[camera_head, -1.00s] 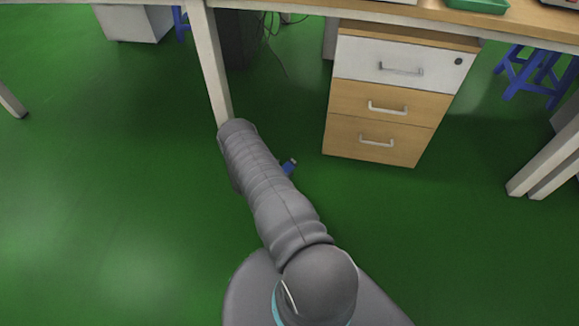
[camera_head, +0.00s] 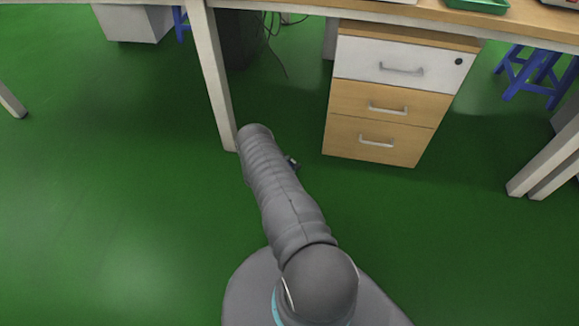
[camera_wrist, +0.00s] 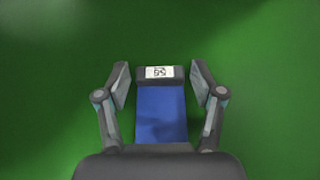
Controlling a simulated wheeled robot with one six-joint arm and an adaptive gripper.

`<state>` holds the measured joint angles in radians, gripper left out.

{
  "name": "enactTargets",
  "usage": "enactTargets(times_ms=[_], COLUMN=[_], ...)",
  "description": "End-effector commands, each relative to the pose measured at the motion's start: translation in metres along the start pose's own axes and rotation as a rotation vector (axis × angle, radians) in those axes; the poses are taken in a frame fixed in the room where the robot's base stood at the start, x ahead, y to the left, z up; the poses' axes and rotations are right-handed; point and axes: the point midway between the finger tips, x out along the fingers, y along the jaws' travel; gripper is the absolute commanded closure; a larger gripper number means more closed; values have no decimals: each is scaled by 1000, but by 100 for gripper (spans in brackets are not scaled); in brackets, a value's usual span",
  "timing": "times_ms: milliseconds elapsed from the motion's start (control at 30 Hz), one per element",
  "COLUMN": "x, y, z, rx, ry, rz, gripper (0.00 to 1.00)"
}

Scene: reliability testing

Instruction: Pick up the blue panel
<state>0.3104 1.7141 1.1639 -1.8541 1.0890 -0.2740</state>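The blue panel (camera_wrist: 161,112) is in the middle of the wrist view, with a dark end bearing a white printed label. It appears to lie on the green floor. My gripper (camera_wrist: 161,78) is open, with one finger on each side of the panel's dark end. Green shows between each finger and the panel, so neither finger appears to touch it. The panel's near end is hidden behind my gripper's body. In the head view my arm covers most of that spot, and only a small dark piece shows at its right side; I cannot tell what it is.
A drawer cabinet (camera_head: 380,103) stands to the right of my arm, under a wooden-topped table (camera_head: 400,14). A white table leg (camera_head: 218,85) stands close to my arm's far end. The green floor (camera_head: 110,200) on the left is clear.

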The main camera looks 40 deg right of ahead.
Motion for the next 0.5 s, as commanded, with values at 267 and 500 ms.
enactTargets(times_ms=[267, 500], x=[0, -1], y=[0, 0], z=[0, 2], rx=[0, 0], ry=[0, 0], rz=[0, 0], gripper=[83, 83])
